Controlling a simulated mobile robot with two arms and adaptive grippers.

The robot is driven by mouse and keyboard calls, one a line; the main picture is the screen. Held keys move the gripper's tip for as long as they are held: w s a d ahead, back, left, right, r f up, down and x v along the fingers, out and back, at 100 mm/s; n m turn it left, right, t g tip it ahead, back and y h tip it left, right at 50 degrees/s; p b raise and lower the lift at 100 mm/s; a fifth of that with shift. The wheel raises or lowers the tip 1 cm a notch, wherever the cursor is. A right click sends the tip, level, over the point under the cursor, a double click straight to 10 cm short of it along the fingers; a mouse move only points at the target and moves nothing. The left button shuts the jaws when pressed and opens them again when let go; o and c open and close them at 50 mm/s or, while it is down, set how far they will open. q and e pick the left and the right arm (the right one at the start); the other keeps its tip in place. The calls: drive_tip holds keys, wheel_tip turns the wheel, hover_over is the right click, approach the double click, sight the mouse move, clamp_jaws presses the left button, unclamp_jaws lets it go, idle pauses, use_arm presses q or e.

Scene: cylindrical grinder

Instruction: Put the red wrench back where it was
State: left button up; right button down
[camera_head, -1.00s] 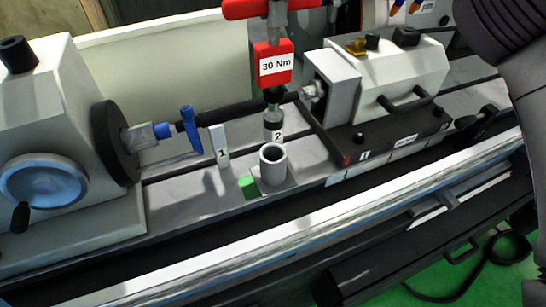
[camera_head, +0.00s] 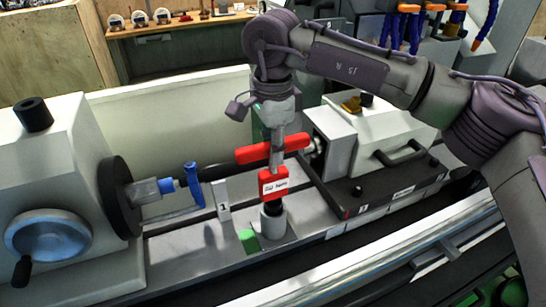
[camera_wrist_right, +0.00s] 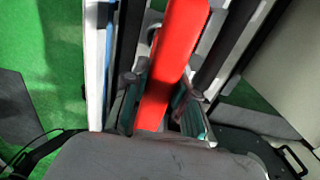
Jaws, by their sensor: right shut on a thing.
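The red wrench has a red crossbar handle (camera_head: 255,154), a grey shaft and a red block with a white label (camera_head: 273,186). It stands upright over the grey cylindrical holder (camera_head: 274,228) on the machine bed, and its dark lower end appears to sit inside the holder's mouth. My right gripper (camera_head: 277,122) comes from above and is shut on the wrench near its crossbar. In the right wrist view the red handle (camera_wrist_right: 172,50) lies between the two fingers (camera_wrist_right: 166,98). My left gripper is not in view.
A green block (camera_head: 249,241) touches the holder's base at left. A plate marked 1 (camera_head: 221,199) stands behind it. The headstock (camera_head: 58,170) with a blue clamp (camera_head: 194,186) is left, and the tailstock (camera_head: 375,140) is close at right.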

sight(274, 188)
wheel_tip(274, 188, down, 2)
drive_tip(key=shift+f+p, duration=0.25)
drive_tip(key=shift+p, duration=0.1)
drive_tip(key=shift+w+f, duration=0.15)
drive_tip(key=shift+f, duration=0.2)
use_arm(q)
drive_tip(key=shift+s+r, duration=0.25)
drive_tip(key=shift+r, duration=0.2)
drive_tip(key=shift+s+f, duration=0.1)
use_arm(e)
drive_tip(key=c, duration=1.4)
unclamp_jaws()
drive_tip(key=shift+f, duration=0.15)
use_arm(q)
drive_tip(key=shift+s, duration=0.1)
use_arm(e)
drive_tip(key=o, duration=0.5)
